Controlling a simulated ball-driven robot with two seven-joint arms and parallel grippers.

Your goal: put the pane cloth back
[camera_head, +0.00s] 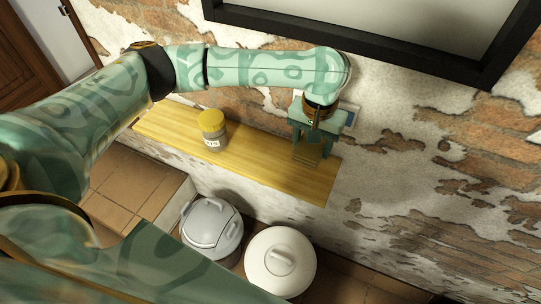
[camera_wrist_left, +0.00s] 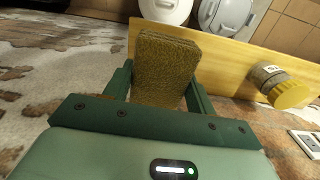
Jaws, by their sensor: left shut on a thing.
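The pane cloth (camera_wrist_left: 166,68) is a folded, olive-brown, rough-textured pad. In the left wrist view it stands between the two green fingers of my left gripper (camera_wrist_left: 160,88), which is shut on it. In the head view my left gripper (camera_head: 310,146) points down over the right end of the yellow wooden shelf (camera_head: 265,168). The cloth shows only in small part there, low between the fingers. I cannot tell whether it touches the shelf. My right gripper is not in view.
A jar with a yellow lid (camera_head: 212,130) stands on the shelf, left of my gripper. A grey lidded bin (camera_head: 212,228) and a white lidded bin (camera_head: 280,262) stand below. A black-framed panel (camera_head: 400,50) hangs on the wall above. The shelf between jar and gripper is clear.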

